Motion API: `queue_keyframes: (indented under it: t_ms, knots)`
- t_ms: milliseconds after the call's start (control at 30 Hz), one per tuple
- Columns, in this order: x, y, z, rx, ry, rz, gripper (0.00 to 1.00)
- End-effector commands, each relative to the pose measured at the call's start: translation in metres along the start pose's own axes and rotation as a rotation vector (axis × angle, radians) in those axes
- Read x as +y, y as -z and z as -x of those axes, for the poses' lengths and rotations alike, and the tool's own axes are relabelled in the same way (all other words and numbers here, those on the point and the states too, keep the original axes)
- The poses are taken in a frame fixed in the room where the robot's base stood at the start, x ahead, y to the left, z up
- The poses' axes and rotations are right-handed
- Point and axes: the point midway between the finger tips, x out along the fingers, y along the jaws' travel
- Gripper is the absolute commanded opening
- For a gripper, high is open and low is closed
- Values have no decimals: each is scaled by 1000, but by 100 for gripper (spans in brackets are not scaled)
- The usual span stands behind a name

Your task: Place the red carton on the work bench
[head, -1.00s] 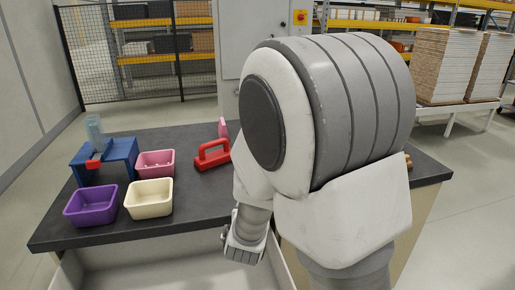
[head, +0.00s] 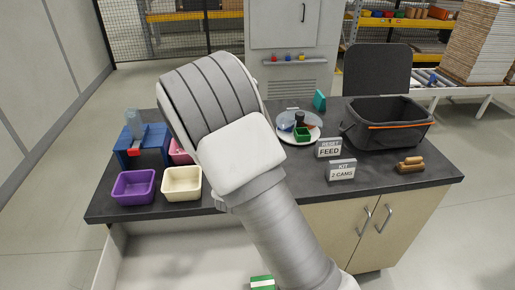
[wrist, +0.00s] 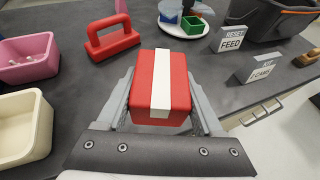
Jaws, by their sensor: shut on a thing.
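The red carton (wrist: 160,85) with a white band sits between the two fingers of my gripper (wrist: 160,98) in the wrist view, and the gripper is shut on it. The carton shows against the dark top of the work bench (head: 415,182), near its front edge; I cannot tell how high it is above the top. In the head view my arm hides both the gripper and the carton.
A red-handled tool (wrist: 112,42), pink bin (wrist: 28,58) and cream bin (head: 181,183) are nearby. A purple bin (head: 134,187) stands left. A plate (head: 285,134), signs (head: 341,170) and a dark tote (head: 385,130) are right. A green white-banded box (head: 262,283) shows low in front.

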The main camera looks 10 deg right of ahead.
Motion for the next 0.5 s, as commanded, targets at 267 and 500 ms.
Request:
queue_keyframes:
  t_ms: [267, 500]
  knots:
    - [50, 23, -33, -1, -2, 2, 11]
    - [87, 39, -57, -1, -2, 2, 11]
